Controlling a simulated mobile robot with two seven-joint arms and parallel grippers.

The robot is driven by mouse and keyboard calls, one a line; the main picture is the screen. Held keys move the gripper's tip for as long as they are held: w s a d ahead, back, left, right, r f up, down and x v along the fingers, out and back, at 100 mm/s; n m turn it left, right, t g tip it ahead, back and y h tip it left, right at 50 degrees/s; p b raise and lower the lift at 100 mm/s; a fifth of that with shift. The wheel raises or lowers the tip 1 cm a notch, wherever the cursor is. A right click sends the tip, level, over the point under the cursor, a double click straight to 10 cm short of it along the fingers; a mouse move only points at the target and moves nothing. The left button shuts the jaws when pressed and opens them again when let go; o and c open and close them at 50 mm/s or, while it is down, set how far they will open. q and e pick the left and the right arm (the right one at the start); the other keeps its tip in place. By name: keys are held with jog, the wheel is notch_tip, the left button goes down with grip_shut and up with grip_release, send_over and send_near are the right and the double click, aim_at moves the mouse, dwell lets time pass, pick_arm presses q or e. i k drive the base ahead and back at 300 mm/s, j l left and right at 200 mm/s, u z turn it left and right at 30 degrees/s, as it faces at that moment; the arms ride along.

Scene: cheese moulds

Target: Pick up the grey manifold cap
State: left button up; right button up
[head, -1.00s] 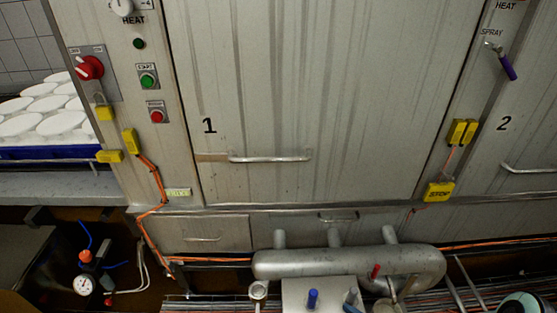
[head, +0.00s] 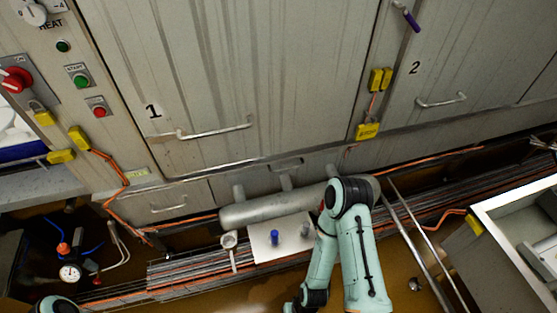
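A grey pipe manifold (head: 265,208) with short upright stubs runs along the foot of the cabinet. A small pale round-ended fitting (head: 229,240) stands below its left end. I cannot tell for sure whether this is the grey manifold cap. My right arm, teal with dark joints, covers the manifold's right end and bends down towards the bottom edge; its gripper is not in view. Only a bit of my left arm shows at the bottom left, and its gripper is not in view.
A pale box (head: 281,243) with a blue knob (head: 275,237) sits below the manifold. Pipes run along the floor. A pressure gauge (head: 69,273) stands at lower left. A metal-rimmed basin (head: 500,215) is at right. Cabinet doors with handles (head: 213,130) fill the back.

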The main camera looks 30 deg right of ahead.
aim_at(305, 232)
jog(key=z, duration=1.35)
jog(key=k, duration=0.05)
